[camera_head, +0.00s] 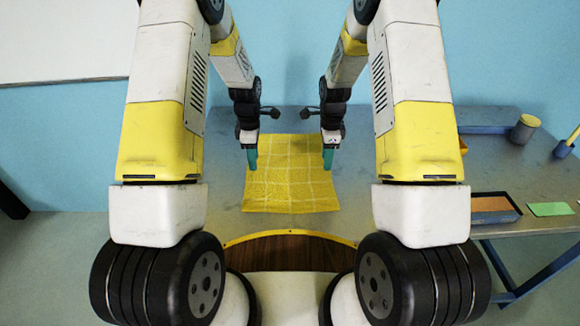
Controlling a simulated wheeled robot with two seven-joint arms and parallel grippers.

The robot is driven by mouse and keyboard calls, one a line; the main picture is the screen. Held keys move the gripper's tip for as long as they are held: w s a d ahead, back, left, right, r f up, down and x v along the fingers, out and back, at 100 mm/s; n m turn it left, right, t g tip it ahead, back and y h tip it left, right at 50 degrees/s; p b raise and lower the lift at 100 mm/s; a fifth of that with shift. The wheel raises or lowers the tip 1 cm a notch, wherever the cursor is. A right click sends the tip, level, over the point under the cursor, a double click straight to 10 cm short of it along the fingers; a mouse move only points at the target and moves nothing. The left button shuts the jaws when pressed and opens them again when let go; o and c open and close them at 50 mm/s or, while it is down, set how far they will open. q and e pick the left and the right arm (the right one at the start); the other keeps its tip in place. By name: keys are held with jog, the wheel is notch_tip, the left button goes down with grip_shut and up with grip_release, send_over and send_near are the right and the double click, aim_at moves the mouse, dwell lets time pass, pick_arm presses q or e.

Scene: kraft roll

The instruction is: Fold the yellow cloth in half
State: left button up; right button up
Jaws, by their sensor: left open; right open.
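The yellow cloth (290,183) lies spread out on the grey metal table, with faint light grid lines across it. Its near edge lies close to the table's front. My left gripper (252,160) points down at the cloth's left edge, with teal fingertips. My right gripper (328,160) points down at the cloth's right edge, also with teal fingertips. Both grippers are open and hold nothing that I can see. Whether the fingertips touch the cloth I cannot tell.
The grey table (500,160) has free room right of the cloth. A blue wall stands behind.

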pick_arm(q)
jog(key=shift+f, duration=0.35)
pick_arm(e)
jog(key=shift+f, duration=0.35)
pick_arm(q)
jog(key=shift+f, duration=0.1)
pick_arm(e)
jog(key=shift+f, duration=0.1)
pick_arm(q)
grip_shut()
pick_arm(e)
jog(key=shift+s, duration=0.1)
grip_shut()
pick_arm(q)
jog(key=shift+s+p, duration=0.1)
jog(key=shift+p, duration=2.4)
